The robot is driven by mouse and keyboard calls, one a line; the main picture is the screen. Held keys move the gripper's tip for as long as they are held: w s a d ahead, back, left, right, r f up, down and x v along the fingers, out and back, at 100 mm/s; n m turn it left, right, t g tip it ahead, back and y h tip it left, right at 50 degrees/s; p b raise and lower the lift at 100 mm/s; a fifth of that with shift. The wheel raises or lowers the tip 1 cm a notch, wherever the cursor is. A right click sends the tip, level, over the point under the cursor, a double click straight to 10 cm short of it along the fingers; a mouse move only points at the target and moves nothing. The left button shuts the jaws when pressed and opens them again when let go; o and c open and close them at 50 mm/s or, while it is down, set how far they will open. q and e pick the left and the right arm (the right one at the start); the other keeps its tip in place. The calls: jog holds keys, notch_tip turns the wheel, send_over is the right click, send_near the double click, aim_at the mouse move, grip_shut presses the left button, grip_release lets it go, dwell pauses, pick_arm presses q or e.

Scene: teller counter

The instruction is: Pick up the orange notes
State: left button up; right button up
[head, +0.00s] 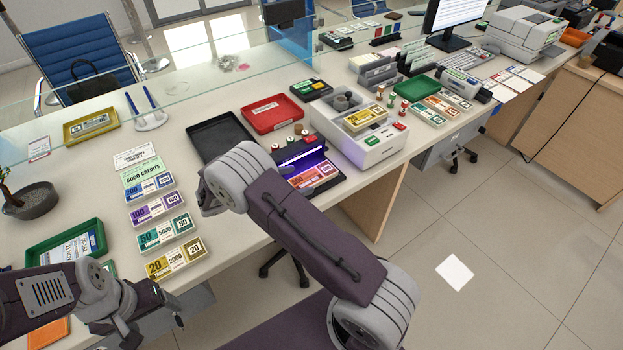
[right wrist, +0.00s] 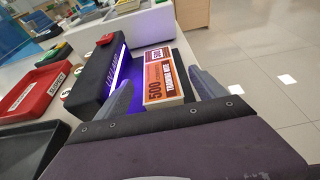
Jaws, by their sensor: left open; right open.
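A pack of orange notes marked 500 (head: 315,175) lies on the black base of a counterfeit-lamp device, lit violet under its hood. In the right wrist view the orange pack (right wrist: 164,78) appears between the two grey fingers of my right gripper (right wrist: 161,76). This gripper is open, one finger on each side; contact cannot be told. In the head view my right arm hides most of that gripper. My left gripper (head: 154,326) is open and empty at the lower left, near the counter's front edge. A plain orange piece (head: 48,334) shows partly under my left arm.
The lamp device (right wrist: 108,82) stands close beside the right gripper. A black tray (head: 219,138) and a red tray (head: 272,113) lie behind. A note counter (head: 368,150) stands to the right. Blue, purple, teal and yellow note packs (head: 175,259) line the left counter. A glass screen runs behind.

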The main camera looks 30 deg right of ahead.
aim_at(313, 176)
jog(key=x, duration=0.5)
jog(key=shift+w+d, duration=0.1)
jog(key=shift+d, duration=0.15)
jog(key=c, duration=1.5)
jog(key=shift+r+p, duration=0.35)
jog(key=shift+r, duration=1.85)
jog(key=s+d+r, duration=0.2)
jog(key=d, duration=0.1)
jog(key=s+d+r, duration=0.1)
jog(key=d+r, duration=0.1)
jog(key=d, duration=0.1)
jog(key=s+d+r, duration=0.2)
jog(key=d, duration=0.2)
jog(key=shift+s+d+r+p, duration=0.1)
jog(key=shift+s+r+p, duration=0.2)
jog(key=shift+r+p, duration=0.05)
